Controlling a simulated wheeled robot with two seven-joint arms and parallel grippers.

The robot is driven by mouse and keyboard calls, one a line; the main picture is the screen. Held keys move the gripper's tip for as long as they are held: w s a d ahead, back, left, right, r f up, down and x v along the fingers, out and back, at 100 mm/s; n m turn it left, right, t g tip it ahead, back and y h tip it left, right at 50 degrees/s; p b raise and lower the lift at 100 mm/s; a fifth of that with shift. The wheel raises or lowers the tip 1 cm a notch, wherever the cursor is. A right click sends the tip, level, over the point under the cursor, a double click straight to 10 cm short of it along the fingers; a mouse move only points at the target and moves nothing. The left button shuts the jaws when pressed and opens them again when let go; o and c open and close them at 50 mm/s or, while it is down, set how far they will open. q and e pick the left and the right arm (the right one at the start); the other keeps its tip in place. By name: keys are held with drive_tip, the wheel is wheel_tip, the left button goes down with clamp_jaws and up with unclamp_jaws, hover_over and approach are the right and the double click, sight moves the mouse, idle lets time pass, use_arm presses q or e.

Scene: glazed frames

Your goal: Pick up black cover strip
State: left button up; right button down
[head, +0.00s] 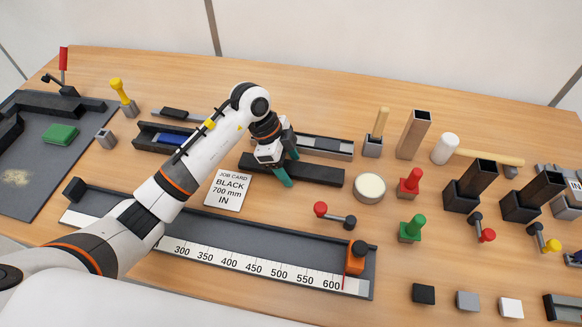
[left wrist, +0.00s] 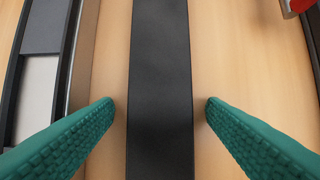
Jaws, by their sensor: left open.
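The black cover strip (head: 320,176) lies flat on the wooden table, behind and right of the job card. My left gripper (head: 291,171) is over it, its teal fingers open on either side of the strip. In the left wrist view the strip (left wrist: 160,60) runs straight up the middle, between the two open fingers (left wrist: 159,106), with a gap to each. Nothing is held. Part of the strip is hidden by the gripper in the head view. My right gripper is not in view.
A tray (head: 345,156) lies close behind the strip. The job card (head: 228,190) reads BLACK 700 mm IN. In front is a ruled channel (head: 225,232) with an orange stop (head: 355,258). A round cream tin (head: 370,188) and red-topped block (head: 409,183) stand right.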

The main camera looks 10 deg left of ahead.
use_arm(q)
drive_tip(key=c, duration=1.1)
